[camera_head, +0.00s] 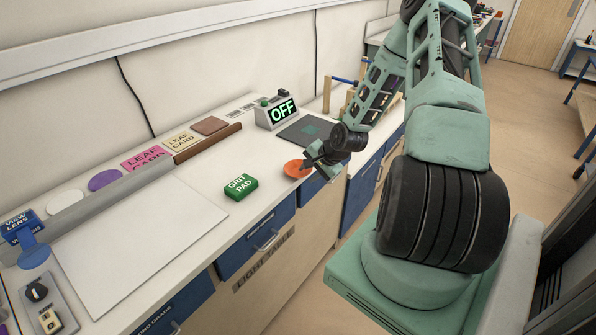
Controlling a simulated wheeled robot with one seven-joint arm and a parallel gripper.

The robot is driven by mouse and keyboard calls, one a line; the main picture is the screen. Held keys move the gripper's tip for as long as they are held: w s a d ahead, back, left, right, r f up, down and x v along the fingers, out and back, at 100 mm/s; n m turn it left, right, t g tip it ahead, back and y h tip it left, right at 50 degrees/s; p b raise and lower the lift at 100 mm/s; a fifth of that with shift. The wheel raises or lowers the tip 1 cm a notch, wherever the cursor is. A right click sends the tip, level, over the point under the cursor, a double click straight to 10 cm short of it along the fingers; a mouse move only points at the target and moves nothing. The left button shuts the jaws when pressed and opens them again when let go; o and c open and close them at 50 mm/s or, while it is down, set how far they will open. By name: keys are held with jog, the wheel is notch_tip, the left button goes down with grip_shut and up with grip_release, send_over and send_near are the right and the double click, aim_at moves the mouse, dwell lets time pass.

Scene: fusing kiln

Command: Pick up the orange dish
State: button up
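The orange dish (295,169) is small, round and shallow. It lies on the white counter (215,165) near its front edge, right of the green grit pad. My gripper (307,163) reaches in from the right, with its fingers at the dish's right side. The gripper covers part of the dish's right rim. I cannot tell whether the fingers touch the dish or how far apart they are.
A green grit pad (241,186) lies left of the dish. Behind stand a box reading OFF (277,112) and a dark mat (306,130). Leaf cards (147,158) and a brown block (207,143) line the back. A large white panel (135,235) lies at left.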

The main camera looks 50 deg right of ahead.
grip_shut()
